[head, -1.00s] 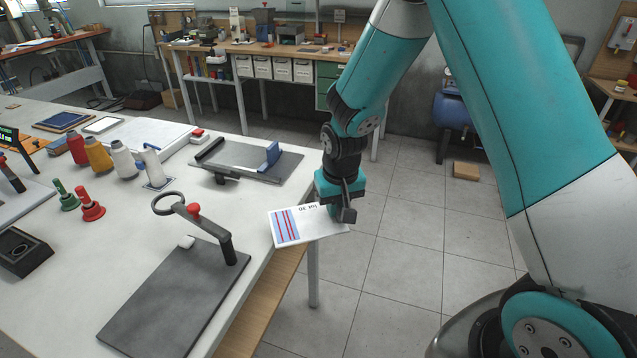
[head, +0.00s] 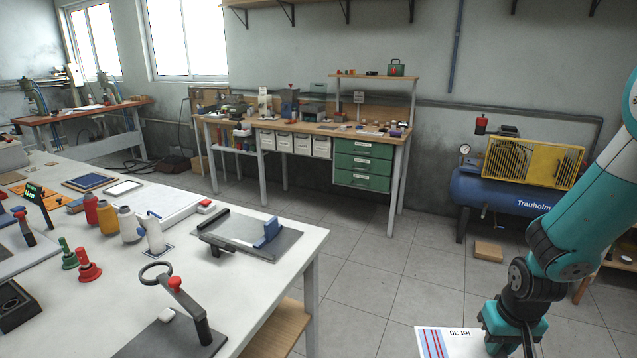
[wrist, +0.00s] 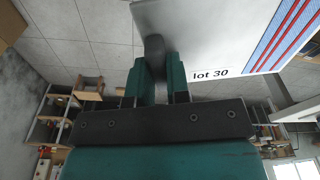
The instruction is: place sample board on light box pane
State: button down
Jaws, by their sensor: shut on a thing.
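The sample board is a white plate (head: 458,343) with red and blue stripes and the print "lot 30", at the bottom edge of the head view, partly cut off. My gripper (head: 522,345) is shut on it and holds it out over the floor, right of the white table. In the wrist view the board (wrist: 215,35) lies across the jaws (wrist: 154,70), its stripes at the upper right. A low white slab (head: 185,216) on the table may be the light box; I cannot tell its pane for sure.
The white table (head: 258,290) carries spools, a grey plate with a blue block (head: 268,232), red and green bells (head: 88,266) and a ring-handled tool (head: 185,300). A workbench (head: 340,133) and a blue compressor (head: 510,195) stand behind.

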aim_at(167, 202)
jog(key=z, duration=1)
jog(key=i, duration=2.4)
jog(key=u, duration=3.75)
